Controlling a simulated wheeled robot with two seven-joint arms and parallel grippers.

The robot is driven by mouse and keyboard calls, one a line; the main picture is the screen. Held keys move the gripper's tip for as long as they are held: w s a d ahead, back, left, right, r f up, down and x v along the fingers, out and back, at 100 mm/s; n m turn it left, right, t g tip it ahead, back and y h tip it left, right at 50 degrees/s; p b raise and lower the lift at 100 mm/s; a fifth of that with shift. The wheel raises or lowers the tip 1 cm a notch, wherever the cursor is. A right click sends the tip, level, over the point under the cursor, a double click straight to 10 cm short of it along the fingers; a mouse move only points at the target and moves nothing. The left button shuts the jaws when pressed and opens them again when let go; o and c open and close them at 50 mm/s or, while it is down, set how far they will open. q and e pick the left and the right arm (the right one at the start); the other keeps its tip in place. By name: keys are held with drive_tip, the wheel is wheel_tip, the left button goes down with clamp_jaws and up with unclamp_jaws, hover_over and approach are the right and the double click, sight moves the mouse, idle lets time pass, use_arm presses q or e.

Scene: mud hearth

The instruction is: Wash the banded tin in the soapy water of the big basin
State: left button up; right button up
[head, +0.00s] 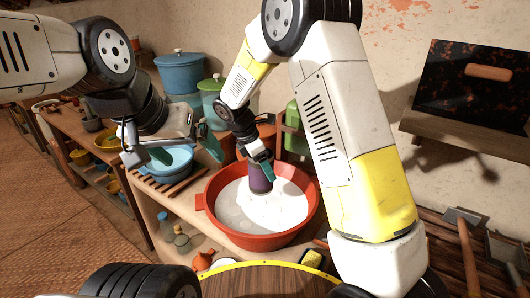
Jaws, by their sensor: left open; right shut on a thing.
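The big basin (309,226) is red-orange and round, with white soapy water (240,208) in it, in the middle of the head view. The banded tin (259,182) is dark purple and stands roughly upright in the basin. Its lower end meets the white suds. My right gripper (262,162) reaches down from above and is shut on the top of the tin; its fingers partly hide the upper rim. My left gripper (172,152) is open and empty, to the left of the basin and above its level.
A blue bowl (170,160) sits on a wooden slatted rack below my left gripper. Blue and green lidded pots (180,73) stand behind. Small bottles (182,240) and a yellow sponge (313,258) are near the basin's front. A dark panel (470,85) rests on a ledge at right.

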drive_tip(key=shift+f, duration=7.25)
drive_tip(key=shift+r, duration=0.15)
wheel_tip(320, 180, up, 17)
drive_tip(key=shift+r, duration=0.2)
